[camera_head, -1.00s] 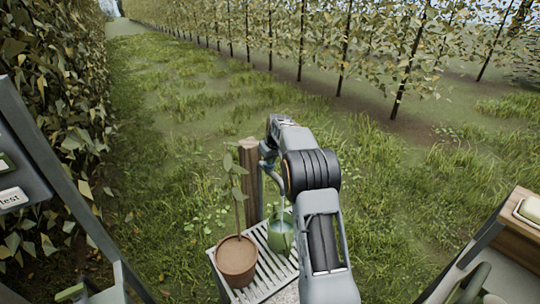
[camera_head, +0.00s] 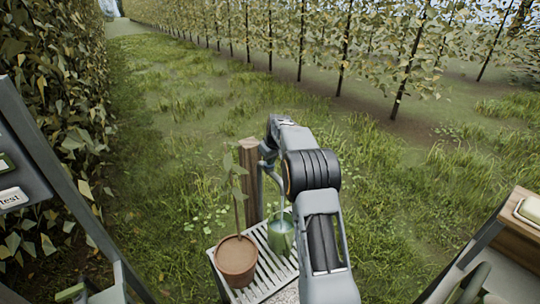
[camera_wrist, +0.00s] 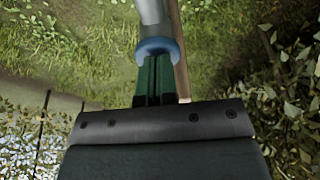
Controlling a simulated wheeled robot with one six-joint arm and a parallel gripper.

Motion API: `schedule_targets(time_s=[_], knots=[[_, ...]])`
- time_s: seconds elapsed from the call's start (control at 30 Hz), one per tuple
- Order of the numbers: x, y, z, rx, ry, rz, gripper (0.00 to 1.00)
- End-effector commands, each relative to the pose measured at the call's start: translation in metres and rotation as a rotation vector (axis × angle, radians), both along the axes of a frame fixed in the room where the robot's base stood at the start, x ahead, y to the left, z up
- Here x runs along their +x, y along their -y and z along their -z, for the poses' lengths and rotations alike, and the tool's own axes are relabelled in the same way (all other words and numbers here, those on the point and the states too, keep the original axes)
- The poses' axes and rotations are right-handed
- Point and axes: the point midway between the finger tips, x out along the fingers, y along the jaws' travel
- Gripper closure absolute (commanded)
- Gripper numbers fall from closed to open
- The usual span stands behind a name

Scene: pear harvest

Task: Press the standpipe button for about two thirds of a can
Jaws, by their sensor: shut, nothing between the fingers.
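The standpipe is a wooden post (camera_head: 250,185) with a grey pipe and spout (camera_head: 268,168) on its right side. A pale, thin stream (camera_head: 282,203) runs down from the spout into the green watering can (camera_head: 281,238) on a slatted stand. The water level in the can is hidden. In the wrist view my gripper (camera_wrist: 157,64) is shut and empty, its dark green fingertips against a blue ring-shaped button (camera_wrist: 158,47) at the end of the grey pipe (camera_wrist: 155,14). In the head view my arm hides the gripper and the button.
A potted seedling (camera_head: 237,262) in a terracotta pot stands left of the can on the slatted stand (camera_head: 272,274). A hedge (camera_head: 55,110) is on the left and a tree row at the back right. A wooden box (camera_head: 515,235) is at the right edge. Grass lies open beyond.

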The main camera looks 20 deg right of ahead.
Motion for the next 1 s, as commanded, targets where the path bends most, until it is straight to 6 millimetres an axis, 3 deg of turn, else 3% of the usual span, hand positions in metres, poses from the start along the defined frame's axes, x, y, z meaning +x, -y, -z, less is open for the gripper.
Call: schedule_targets(time_s=[0.03,0.17,0.4,0.47,0.7,1.0], knots=[[-0.003,-0.001,0.010,0.005,-0.022,-0.001,1.00],[-0.003,-0.001,0.001,0.004,-0.020,-0.001,1.00],[-0.003,-0.003,-0.049,0.001,-0.006,-0.004,1.00],[-0.007,-0.002,-0.053,0.000,-0.001,-0.003,1.00],[-0.019,0.001,-0.099,-0.001,0.002,-0.003,1.00],[-0.028,0.003,-0.132,-0.001,0.003,-0.003,1.00]])
